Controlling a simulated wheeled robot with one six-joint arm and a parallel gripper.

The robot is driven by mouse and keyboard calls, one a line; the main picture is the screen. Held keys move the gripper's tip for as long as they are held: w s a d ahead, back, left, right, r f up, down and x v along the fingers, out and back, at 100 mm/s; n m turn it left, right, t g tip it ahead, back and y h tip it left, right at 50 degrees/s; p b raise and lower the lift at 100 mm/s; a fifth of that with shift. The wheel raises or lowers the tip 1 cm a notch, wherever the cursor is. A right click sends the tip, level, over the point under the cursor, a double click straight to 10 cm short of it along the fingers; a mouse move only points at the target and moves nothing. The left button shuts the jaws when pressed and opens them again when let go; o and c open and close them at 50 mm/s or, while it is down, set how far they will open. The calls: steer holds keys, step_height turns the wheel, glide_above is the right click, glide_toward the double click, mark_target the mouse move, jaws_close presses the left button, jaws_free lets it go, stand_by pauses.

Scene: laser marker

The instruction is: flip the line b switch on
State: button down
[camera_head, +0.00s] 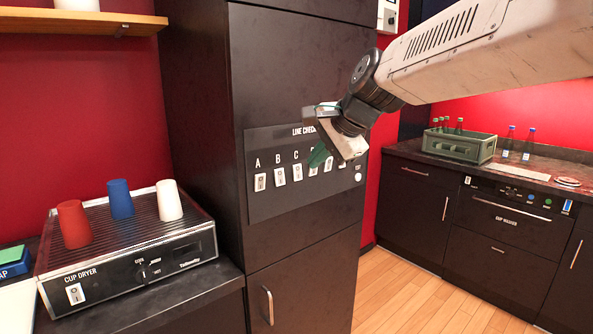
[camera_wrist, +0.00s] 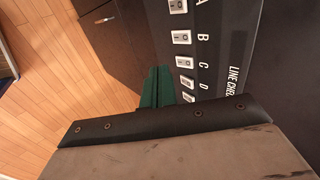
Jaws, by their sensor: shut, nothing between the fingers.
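The line check panel (camera_head: 262,208) is a dark plate on the tall black cabinet, with a row of white rocker switches under letters. The line B switch (camera_head: 280,176) is second from the left, under the letter B. In the wrist view it shows near the top (camera_wrist: 182,37), unobstructed. Its on or off position is too small to tell. My gripper (camera_head: 318,156) is in front of the panel, right of B, near D and E, and covers part of the letters there. Its green fingers (camera_wrist: 158,87) are shut and empty, beside the lower switches in the wrist view.
A cup dryer (camera_head: 135,241) with red, blue and white cups stands on the left counter. A wooden shelf (camera_head: 70,22) is above it. A green crate (camera_head: 459,146) with bottles is on the right counter. The wooden floor (camera_head: 430,290) is clear.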

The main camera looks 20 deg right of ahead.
mark_target(281, 185)
steer(key=shift+w+a+r+x, duration=0.1)
steer(key=shift+w+r+x, duration=0.2)
steer(key=shift+x, duration=1.85)
steer(key=shift+w+a+r+x, duration=0.1)
steer(key=shift+w+r+x, duration=0.25)
steer(key=shift+x, duration=1.75)
steer(key=shift+w+a+r+x, duration=0.1)
steer(key=shift+w+r+x, duration=0.2)
steer(key=shift+x, duration=1.85)
steer(key=shift+f, duration=0.1)
steer(key=shift+w+f, duration=0.1)
steer(key=shift+w, duration=0.05)
